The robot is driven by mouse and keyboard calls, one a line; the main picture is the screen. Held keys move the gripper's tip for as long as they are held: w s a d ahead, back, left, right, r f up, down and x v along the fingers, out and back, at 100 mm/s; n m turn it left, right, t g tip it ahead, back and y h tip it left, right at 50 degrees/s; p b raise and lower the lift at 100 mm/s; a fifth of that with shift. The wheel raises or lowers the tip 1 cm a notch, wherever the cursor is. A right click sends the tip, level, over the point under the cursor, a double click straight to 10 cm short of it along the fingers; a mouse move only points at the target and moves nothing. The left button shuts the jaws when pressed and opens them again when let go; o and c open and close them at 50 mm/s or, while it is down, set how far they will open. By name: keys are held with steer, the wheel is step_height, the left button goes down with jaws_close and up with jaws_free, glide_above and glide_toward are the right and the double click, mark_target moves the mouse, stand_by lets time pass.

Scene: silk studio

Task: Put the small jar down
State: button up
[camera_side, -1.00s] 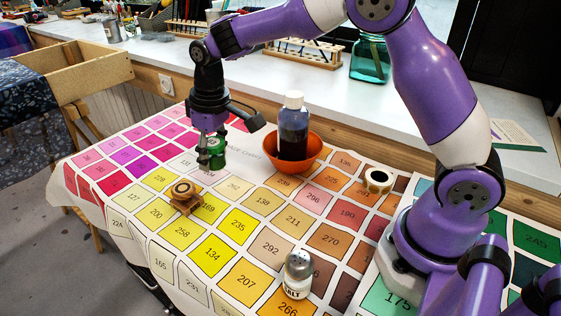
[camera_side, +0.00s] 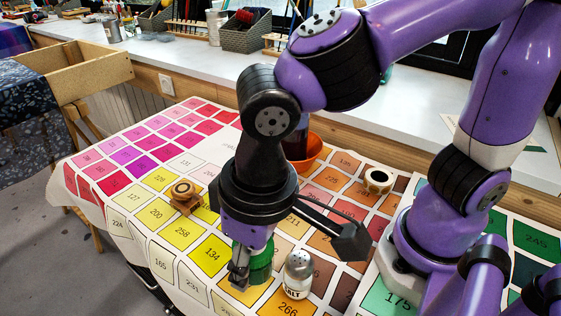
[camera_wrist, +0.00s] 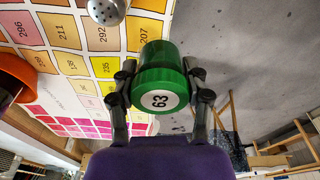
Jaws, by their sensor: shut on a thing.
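The small jar (camera_side: 258,262) is green. In the wrist view the jar (camera_wrist: 161,75) shows a white round label reading 63 and sits between the two fingers. My gripper (camera_side: 243,268) is shut on it near the front edge of the chart-covered table, just left of the salt shaker. In the wrist view my gripper (camera_wrist: 160,85) has a finger on each side of the jar. Whether the jar's base touches the chart is hard to tell.
The salt shaker (camera_side: 298,275) stands close to the right of the jar. A wooden piece (camera_side: 185,195) lies to the left on the colour chart (camera_side: 183,235). The orange bowl (camera_side: 313,152) with a dark bottle is behind my arm.

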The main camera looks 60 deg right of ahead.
steer(key=w+d+f, duration=0.2)
steer(key=w, duration=0.1)
steer(key=w+d+f, duration=0.2)
steer(key=w, duration=0.1)
steer(key=w+d+f, duration=0.2)
steer(key=w, duration=0.1)
steer(key=shift+w+f, duration=0.1)
steer(key=shift+f, duration=0.3)
steer(key=shift+w+f, duration=0.1)
steer(key=shift+f, duration=1.9)
steer(key=shift+f, duration=0.15)
steer(key=o, duration=1.2)
steer(key=shift+c, duration=0.2)
step_height(320, 180, up, 12)
steer(key=s, duration=0.1)
steer(key=s+d+r+m+t, duration=0.1)
steer(key=s+d+r+t, duration=0.1)
steer(key=d, duration=0.5)
steer(key=s+d+r+m+t, duration=0.1)
steer(key=s+d+r+t, duration=0.1)
steer(key=s+d, duration=0.2)
steer(key=shift+d+r, duration=0.35)
steer(key=shift+d, duration=1.15)
